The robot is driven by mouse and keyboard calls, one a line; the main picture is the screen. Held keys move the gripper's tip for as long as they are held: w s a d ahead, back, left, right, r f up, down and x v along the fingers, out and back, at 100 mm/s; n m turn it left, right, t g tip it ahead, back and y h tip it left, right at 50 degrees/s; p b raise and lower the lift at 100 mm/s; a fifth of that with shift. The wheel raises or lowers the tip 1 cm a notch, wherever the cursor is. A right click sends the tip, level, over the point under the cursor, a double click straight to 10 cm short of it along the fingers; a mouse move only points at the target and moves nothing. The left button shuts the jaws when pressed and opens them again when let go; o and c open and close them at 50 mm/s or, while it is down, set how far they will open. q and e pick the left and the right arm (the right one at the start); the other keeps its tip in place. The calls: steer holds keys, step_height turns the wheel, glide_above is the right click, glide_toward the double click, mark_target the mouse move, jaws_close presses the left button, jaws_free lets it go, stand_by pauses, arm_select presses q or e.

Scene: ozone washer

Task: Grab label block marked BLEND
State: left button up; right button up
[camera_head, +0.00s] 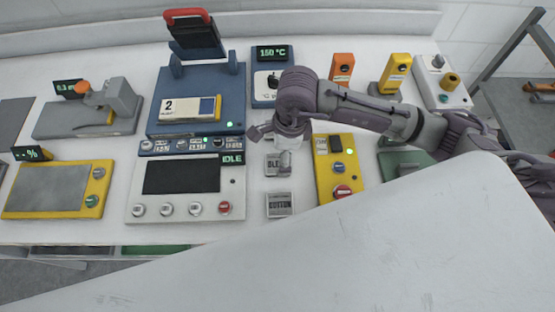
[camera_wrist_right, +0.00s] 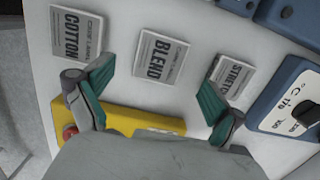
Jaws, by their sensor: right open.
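The BLEND label block (camera_wrist_right: 161,55) is a pale square block with dark lettering, in the middle of the right wrist view. In the head view the BLEND block (camera_head: 273,164) lies on the white bench, partly hidden by my right gripper (camera_head: 272,145). My right gripper also shows in the right wrist view (camera_wrist_right: 155,88), open and empty. Its two green-padded fingers are spread to either side of the BLEND block's lower part in that picture. I cannot tell how high it is above the block. My left gripper is not in view.
The COTTON block (camera_wrist_right: 77,37) lies left of BLEND and the STRETCH block (camera_wrist_right: 231,76) right, close to the fingers. A yellow control panel (camera_head: 322,180) stands right of the blocks, the IDLE console (camera_head: 235,185) left. A blue dial unit (camera_wrist_right: 293,103) is beside STRETCH.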

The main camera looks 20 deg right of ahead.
mark_target(278, 163)
steer(key=shift+a+f+p, duration=0.15)
steer(key=shift+f+p, duration=0.1)
steer(key=shift+f, duration=0.65)
steer(key=shift+a+f+p, duration=0.1)
steer(key=shift+f+p, duration=0.1)
steer(key=shift+f, duration=0.7)
steer(key=c, duration=1.3)
